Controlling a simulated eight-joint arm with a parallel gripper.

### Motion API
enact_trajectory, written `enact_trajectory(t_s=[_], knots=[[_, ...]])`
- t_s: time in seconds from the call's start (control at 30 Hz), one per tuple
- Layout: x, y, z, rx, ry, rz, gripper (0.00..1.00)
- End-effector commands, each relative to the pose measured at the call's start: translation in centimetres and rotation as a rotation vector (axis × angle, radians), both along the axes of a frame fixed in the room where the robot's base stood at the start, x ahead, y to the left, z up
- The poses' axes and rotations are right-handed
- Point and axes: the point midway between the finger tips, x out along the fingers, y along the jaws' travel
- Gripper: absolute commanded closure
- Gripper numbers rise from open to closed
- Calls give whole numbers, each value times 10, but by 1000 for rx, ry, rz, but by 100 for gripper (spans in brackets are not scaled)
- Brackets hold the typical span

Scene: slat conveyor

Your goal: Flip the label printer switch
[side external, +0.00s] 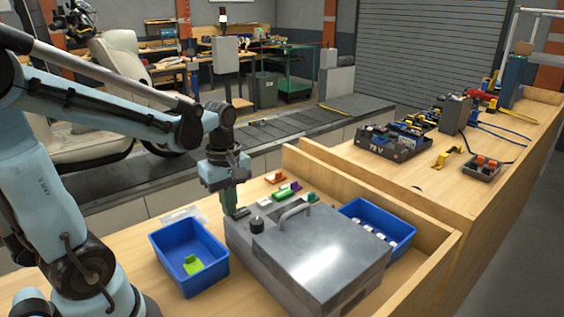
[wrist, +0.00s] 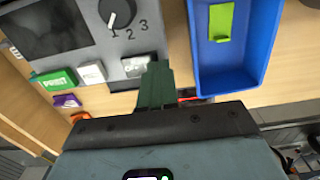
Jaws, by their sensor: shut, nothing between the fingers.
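The label printer (side external: 325,258) is a grey metal box with a handle on its lid, standing on the wooden bench. In the wrist view its panel (wrist: 88,52) has a dark screen, a knob marked 1 2 3 (wrist: 117,13), a green PRINT button (wrist: 55,80) and a pale button (wrist: 92,71). A small marked switch (wrist: 136,66) sits at the panel edge below the knob. My gripper (side external: 229,210) points down at that panel edge, its green fingers shut and empty. In the wrist view the fingertips (wrist: 157,66) are just right of the switch; contact cannot be told.
A blue bin (side external: 167,262) with a green piece (side external: 193,264) stands close left of the printer. Another blue bin (side external: 402,243) holding white pieces stands behind it. Small coloured items (side external: 277,178) lie beyond the panel, near the bench's raised wooden edge.

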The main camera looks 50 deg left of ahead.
Motion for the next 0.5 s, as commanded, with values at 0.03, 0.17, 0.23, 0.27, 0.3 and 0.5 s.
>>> enact_trajectory(t_s=[0.03,0.17,0.23,0.27,0.3,0.5], knots=[[0,0,0,0,-5,0,100],[-2,0,-4,0,-44,0,100],[-1,0,-4,0,-42,0,100],[-1,0,-4,0,-42,0,100],[-1,0,-4,0,-42,0,100],[1,0,-3,-1,-42,-1,100]])
